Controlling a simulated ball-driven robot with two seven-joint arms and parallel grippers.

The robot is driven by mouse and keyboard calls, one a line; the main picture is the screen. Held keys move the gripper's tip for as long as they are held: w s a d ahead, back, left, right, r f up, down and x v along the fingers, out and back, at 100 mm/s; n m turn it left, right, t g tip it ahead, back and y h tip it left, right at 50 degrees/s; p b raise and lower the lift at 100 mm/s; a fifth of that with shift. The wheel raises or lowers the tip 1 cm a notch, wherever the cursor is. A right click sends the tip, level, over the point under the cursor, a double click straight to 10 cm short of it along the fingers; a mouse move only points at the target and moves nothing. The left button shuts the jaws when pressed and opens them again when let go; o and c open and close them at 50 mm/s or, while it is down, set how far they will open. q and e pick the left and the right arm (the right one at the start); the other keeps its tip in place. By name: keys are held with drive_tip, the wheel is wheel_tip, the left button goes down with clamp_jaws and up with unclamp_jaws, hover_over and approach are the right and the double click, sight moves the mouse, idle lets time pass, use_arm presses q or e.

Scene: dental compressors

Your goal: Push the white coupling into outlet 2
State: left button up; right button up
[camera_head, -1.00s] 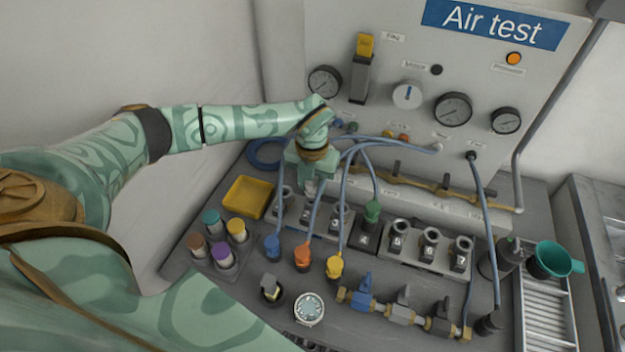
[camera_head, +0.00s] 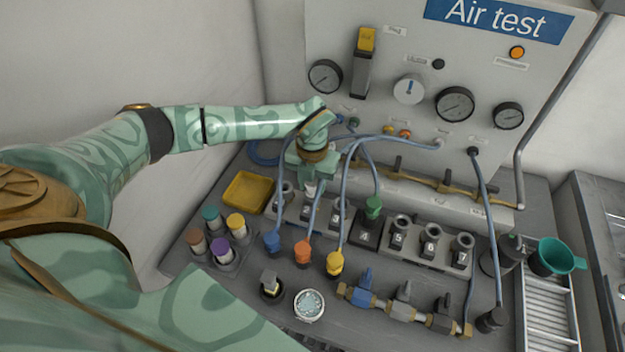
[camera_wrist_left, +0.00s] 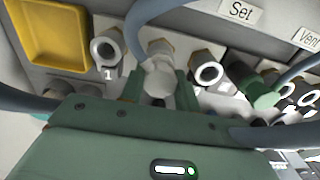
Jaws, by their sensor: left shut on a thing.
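My left gripper (camera_head: 312,185) is shut on the white coupling (camera_wrist_left: 159,78), at the outlet block between outlets 1 and 3. In the left wrist view the coupling sits between the green fingers (camera_wrist_left: 160,90), lined up with outlet 2 (camera_wrist_left: 157,47), which it mostly covers. I cannot tell how far the coupling is on the outlet. Outlet 1 (camera_wrist_left: 105,50) and outlet 3 (camera_wrist_left: 208,73) show bare round mouths on either side. A green coupling (camera_head: 373,207) is on outlet 4. My right gripper is not in view.
Blue (camera_head: 272,242), orange (camera_head: 303,252) and yellow (camera_head: 335,263) couplings stand in front of the block, with blue hoses (camera_head: 345,200) crossing over it. A yellow tray (camera_head: 246,193) is at left. Outlets 5 (camera_head: 398,235), 6 and 7 are free at right.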

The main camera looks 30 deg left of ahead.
use_arm(q)
drive_tip(key=shift+f, duration=0.4)
drive_tip(key=o, duration=1.1)
wheel_tip(320, 180, up, 16)
drive_tip(key=shift+r+p, duration=0.15)
drive_tip(key=shift+p, duration=1.1)
